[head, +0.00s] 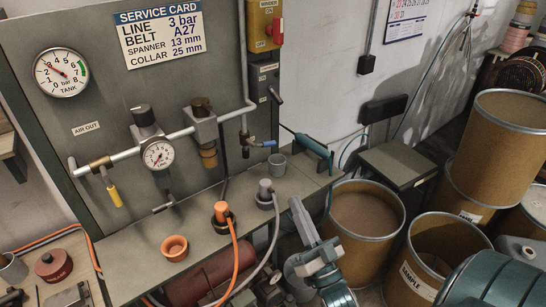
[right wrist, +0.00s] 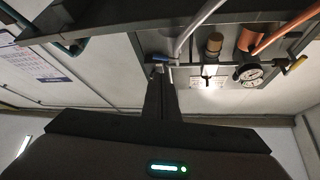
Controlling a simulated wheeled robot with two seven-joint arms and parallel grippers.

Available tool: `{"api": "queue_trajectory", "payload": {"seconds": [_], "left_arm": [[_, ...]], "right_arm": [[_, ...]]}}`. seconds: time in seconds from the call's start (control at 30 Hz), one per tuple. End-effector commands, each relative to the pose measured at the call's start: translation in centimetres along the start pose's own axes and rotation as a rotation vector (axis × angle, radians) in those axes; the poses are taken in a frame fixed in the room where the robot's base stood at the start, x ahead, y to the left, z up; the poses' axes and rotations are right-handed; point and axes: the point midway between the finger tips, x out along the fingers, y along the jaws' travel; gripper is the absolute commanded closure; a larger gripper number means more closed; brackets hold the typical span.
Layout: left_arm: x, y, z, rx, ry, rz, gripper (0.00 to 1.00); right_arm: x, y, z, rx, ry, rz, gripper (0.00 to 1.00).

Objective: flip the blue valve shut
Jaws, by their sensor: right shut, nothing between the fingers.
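The blue valve (head: 265,144) is on the lower end of the pipe at the right side of the grey panel. Its blue handle points sideways to the right. It also shows in the right wrist view (right wrist: 166,60), upside down, just beyond the fingertips. My right gripper (head: 297,204) is shut and empty, pointing up, below and to the right of the valve in the head view. In the right wrist view its fingers (right wrist: 158,74) overlap the line of sight close to the blue handle; I cannot tell whether they touch. My left gripper is not in view.
A teal air gun (head: 312,146) hangs right of the valve. A grey cup (head: 276,165), a grey hose fitting (head: 265,190) and an orange fitting (head: 221,212) stand on the bench ledge below. A yellow-handled valve (head: 113,195) is at left. Brown drums (head: 362,215) stand at right.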

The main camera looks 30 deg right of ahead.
Motion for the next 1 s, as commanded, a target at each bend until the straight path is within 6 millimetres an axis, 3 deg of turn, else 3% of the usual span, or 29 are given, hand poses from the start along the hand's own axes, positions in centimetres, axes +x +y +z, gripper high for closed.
{"api": "queue_trajectory", "payload": {"seconds": [0.27,0.47,1.0], "left_arm": [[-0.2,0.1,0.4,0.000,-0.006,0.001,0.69],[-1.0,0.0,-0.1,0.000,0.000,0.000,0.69],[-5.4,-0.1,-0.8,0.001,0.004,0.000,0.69]], "right_arm": [[0.3,0.0,0.0,0.000,-0.001,0.001,1.00],[1.9,-0.1,-0.1,-0.001,-0.001,0.001,1.00],[10.8,-0.1,-0.3,0.000,-0.001,0.001,1.00]]}}
